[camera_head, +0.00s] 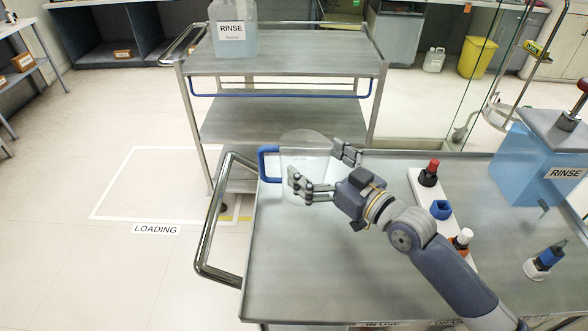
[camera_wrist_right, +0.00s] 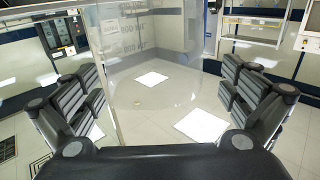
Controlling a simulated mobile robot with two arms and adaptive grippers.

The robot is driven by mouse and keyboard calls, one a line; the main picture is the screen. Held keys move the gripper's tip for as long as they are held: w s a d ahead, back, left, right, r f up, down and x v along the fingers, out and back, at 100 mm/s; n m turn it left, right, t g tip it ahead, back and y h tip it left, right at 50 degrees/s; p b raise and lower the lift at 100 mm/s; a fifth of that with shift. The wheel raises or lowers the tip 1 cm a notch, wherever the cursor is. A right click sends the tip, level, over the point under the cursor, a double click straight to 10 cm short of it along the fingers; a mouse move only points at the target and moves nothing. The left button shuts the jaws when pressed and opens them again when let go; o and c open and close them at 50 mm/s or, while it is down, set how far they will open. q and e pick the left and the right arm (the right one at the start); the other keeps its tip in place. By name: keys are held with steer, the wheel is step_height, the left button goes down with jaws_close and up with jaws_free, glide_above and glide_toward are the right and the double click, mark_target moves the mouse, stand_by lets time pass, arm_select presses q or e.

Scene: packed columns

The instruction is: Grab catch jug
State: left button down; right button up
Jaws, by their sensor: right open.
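The catch jug (camera_head: 305,160) is clear, with a blue handle on its left side. It is at the far left corner of the near steel cart. My right gripper (camera_head: 322,168) is at the jug, with its fingers spread on either side of it. In the right wrist view, the clear jug wall (camera_wrist_right: 155,65) with faint graduation marks shows between the two open fingers (camera_wrist_right: 165,100). Whether a finger touches the jug is hard to tell. My left gripper is not in view.
On the cart top (camera_head: 310,275), a white rack (camera_head: 428,190) with several capped items stands beside my right arm. A blue RINSE tank (camera_head: 535,165) is at the right. A second cart (camera_head: 285,60) behind carries a RINSE container (camera_head: 233,45).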

mark_target(288, 140)
steer(key=p+x, duration=0.1)
steer(key=x, duration=0.3)
steer(key=shift+w+a+r, duration=0.15)
steer(key=shift+w+r, duration=0.05)
steer(key=shift+w, duration=0.2)
steer(key=shift+w+a+f, duration=0.1)
steer(key=shift+w+a, duration=0.2)
steer(key=shift+s+d, duration=0.1)
steer(key=shift+c, duration=0.2)
steer(key=c, duration=1.2)
